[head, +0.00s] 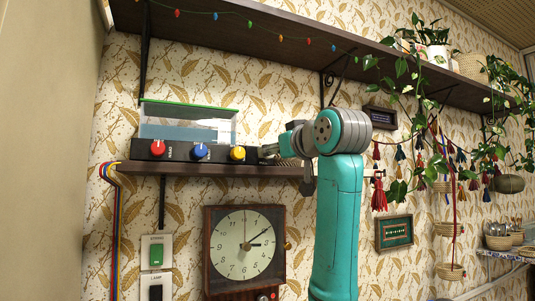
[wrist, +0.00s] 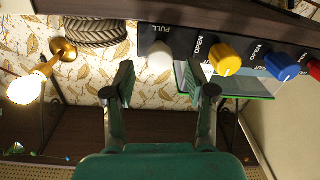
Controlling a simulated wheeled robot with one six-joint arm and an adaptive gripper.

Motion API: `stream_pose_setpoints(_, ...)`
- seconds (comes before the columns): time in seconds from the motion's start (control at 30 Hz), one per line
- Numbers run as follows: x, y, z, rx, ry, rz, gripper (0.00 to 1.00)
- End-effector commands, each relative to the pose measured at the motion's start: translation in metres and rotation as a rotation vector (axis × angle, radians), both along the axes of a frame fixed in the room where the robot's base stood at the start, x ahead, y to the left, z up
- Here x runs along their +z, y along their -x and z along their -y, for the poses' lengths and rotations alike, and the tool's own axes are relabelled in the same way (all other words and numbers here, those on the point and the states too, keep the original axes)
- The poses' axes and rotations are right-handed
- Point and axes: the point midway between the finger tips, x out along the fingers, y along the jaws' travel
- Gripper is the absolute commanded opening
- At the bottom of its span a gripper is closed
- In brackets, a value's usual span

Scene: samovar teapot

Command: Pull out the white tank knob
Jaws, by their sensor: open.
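The white knob (wrist: 160,58) sits on the dark control panel (wrist: 180,38) under the word PULL in the wrist view. My gripper (wrist: 160,82) is open, with one finger on each side of the knob's column in that picture. The fingertips appear a little short of the knob; I cannot tell the exact gap. In the head view my gripper (head: 268,152) is at the right end of the panel, and the white knob cannot be made out there. The clear tank (head: 188,124) with a green rim stands behind the panel on a shelf.
Yellow (head: 238,153), blue (head: 200,151) and red (head: 157,147) knobs line the panel. A lit bulb (wrist: 24,89) and a woven basket (wrist: 96,30) are left of my gripper in the wrist view. A clock (head: 243,245) hangs below the shelf (head: 205,171).

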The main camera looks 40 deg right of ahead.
Motion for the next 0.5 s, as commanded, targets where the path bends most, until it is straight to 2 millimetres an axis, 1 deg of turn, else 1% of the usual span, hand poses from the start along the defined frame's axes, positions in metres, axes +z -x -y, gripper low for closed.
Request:
stream_pose_setpoints(0.03, 0.000, -0.009, 0.002, 0.001, -0.001, -0.002, 0.56)
stream_pose_setpoints(0.1, -0.001, -0.019, 0.004, 0.002, -0.002, -0.002, 0.56)
stream_pose_setpoints(0.2, 0.000, -0.031, 0.007, 0.001, 0.000, -0.001, 0.56)
stream_pose_setpoints(0.3, 0.000, -0.039, 0.010, 0.001, 0.000, -0.001, 0.56)
stream_pose_setpoints(0.5, 0.000, -0.045, 0.011, 0.000, 0.000, 0.001, 0.56)
